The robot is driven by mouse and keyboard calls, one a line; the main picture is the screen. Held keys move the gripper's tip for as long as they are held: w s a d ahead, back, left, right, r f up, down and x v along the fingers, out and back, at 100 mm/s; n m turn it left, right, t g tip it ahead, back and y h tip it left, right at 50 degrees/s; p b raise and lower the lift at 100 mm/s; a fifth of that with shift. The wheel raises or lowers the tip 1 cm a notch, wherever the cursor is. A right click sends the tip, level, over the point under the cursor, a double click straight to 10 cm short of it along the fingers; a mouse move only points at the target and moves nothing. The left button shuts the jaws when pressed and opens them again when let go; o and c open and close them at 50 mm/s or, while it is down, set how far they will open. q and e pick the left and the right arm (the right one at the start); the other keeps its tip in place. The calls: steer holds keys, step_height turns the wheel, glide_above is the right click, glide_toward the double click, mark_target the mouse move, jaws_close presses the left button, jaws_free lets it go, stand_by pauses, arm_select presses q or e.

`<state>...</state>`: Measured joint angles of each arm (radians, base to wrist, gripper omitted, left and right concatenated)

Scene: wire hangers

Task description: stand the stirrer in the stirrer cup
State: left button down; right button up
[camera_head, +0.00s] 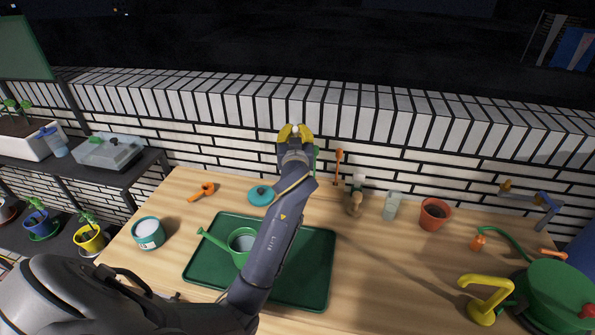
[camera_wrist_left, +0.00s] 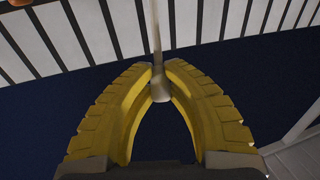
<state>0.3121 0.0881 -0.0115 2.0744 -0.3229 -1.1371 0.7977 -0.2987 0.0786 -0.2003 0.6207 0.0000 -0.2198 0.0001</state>
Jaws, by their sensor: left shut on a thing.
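My left gripper (camera_head: 294,135) has yellow fingers and is raised high above the back of the wooden table, in front of the brick wall. Its fingertips are shut on a thin pale rod, the stirrer (camera_wrist_left: 156,40), which also shows in the head view as a small white tip (camera_head: 295,127). In the left wrist view the rod runs from the top edge down to a rounded end between the fingertips. A pale translucent cup (camera_head: 391,206), which may be the stirrer cup, stands at the back of the table, right of and below the gripper. My right gripper is out of view.
A green tray (camera_head: 318,272) holds a green watering can (camera_head: 240,243) under my left arm. A brown object (camera_head: 355,203) and a terracotta pot (camera_head: 434,214) flank the cup. An orange-handled tool (camera_head: 338,162) stands upright nearby. A teal tin (camera_head: 148,233) is at left.

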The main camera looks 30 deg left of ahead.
arm_select(q)
step_height(320, 180, down, 13)
steer(key=shift+f, duration=0.2)
stand_by(0.5)
steer(key=shift+f, duration=0.45)
steer(key=c, duration=1.5)
jaws_free()
steer(key=shift+o, duration=0.2)
steer(key=r+v, duration=0.1)
steer(key=v, duration=1.1)
steer(key=shift+w, duration=0.1)
